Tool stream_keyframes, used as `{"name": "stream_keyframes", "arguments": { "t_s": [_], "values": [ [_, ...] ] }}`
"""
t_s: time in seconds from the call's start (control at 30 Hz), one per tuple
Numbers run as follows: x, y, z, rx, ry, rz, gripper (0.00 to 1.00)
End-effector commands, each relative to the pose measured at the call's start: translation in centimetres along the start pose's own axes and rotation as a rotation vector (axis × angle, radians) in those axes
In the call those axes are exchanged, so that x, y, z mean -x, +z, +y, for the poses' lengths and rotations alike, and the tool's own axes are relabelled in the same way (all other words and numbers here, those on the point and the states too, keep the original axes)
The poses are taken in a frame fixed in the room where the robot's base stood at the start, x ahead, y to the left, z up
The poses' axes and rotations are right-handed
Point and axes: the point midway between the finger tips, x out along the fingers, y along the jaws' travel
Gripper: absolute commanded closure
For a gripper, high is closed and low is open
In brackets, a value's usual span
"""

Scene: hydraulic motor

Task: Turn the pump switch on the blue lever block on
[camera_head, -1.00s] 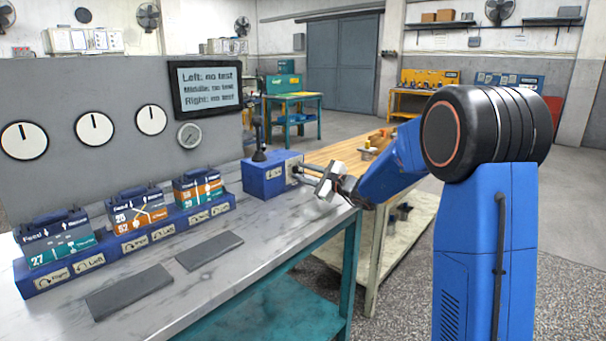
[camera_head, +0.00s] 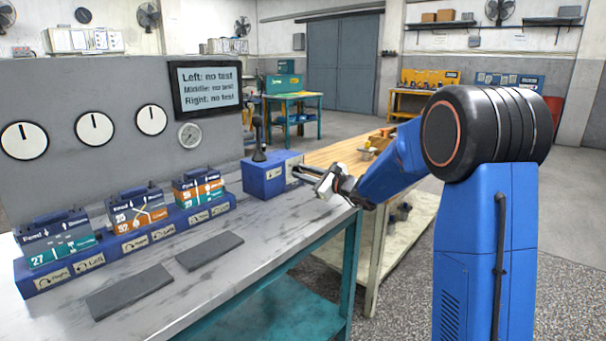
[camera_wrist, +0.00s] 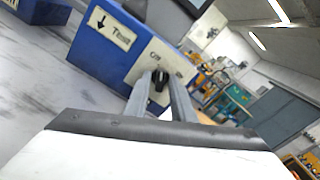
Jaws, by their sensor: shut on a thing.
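The blue lever block (camera_head: 262,176) stands on the bench at its right end, with a black lever (camera_head: 258,140) upright on top. It also fills the upper part of the wrist view (camera_wrist: 95,55). There, a black pump switch (camera_wrist: 158,80) sits on its white-labelled side face, with an "ON" mark to its upper left. My gripper (camera_head: 300,172) is at the block's right side in the head view. Its two grey fingers (camera_wrist: 160,90) reach the switch, one on each side, and are shut on it. In the head view the switch is hidden.
Three small labelled blocks (camera_head: 135,217) stand in a blue rack (camera_head: 40,283) on the left of the bench. Two dark pads (camera_head: 130,291) lie on the grey bench top. A screen (camera_head: 207,87) reads "no test" three times. A wooden table (camera_head: 340,152) is behind my gripper.

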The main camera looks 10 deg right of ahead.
Motion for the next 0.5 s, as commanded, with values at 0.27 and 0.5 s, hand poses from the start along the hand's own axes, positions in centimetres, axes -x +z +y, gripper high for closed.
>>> {"name": "stream_keyframes", "arguments": {
  "t_s": [0.27,0.5],
  "values": [
    [0.02,-0.04,0.08,-0.261,0.000,0.001,1.00],
    [0.03,-0.04,0.10,-0.490,0.000,0.001,1.00]
  ]
}}
